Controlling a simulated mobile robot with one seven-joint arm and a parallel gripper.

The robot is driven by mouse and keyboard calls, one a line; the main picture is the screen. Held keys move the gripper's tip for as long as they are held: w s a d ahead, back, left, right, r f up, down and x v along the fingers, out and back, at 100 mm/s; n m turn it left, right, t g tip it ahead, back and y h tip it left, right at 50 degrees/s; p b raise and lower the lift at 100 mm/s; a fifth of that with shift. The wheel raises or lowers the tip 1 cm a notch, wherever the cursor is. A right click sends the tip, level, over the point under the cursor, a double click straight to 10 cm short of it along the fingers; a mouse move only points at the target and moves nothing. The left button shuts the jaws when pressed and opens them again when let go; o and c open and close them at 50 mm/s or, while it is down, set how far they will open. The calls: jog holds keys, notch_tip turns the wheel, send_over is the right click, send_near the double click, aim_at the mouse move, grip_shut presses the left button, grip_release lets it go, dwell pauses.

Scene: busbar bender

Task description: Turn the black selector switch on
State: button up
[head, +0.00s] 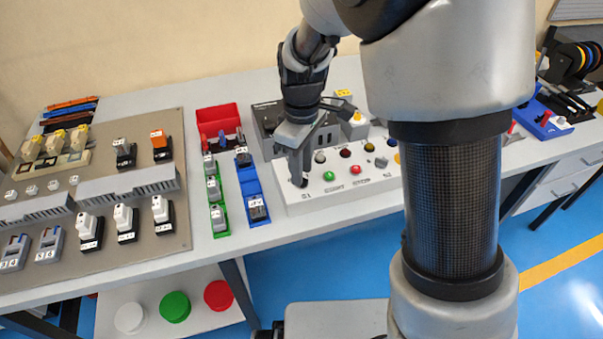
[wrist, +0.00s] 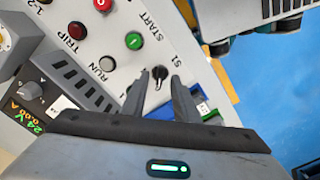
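The black selector switch (wrist: 159,74) sits on the white control panel (wrist: 125,65) next to the label S1. Its knob shows in the wrist view just beyond my fingertips. My gripper (wrist: 159,80) is open, with one finger on each side of the knob in the picture. I cannot tell whether either finger touches it. In the head view, my gripper (head: 298,168) points down over the panel's front left corner, and the dark switch (head: 300,182) shows just below the fingers. The gripper appears empty.
A green START button (wrist: 133,40) and a red button (wrist: 103,5) sit near the switch. A power supply (wrist: 25,95) stands on the panel's far side. In the head view, blue (head: 250,185) and green (head: 220,216) rails with modules lie left of the panel.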

jog(key=shift+f, duration=0.75)
grip_shut()
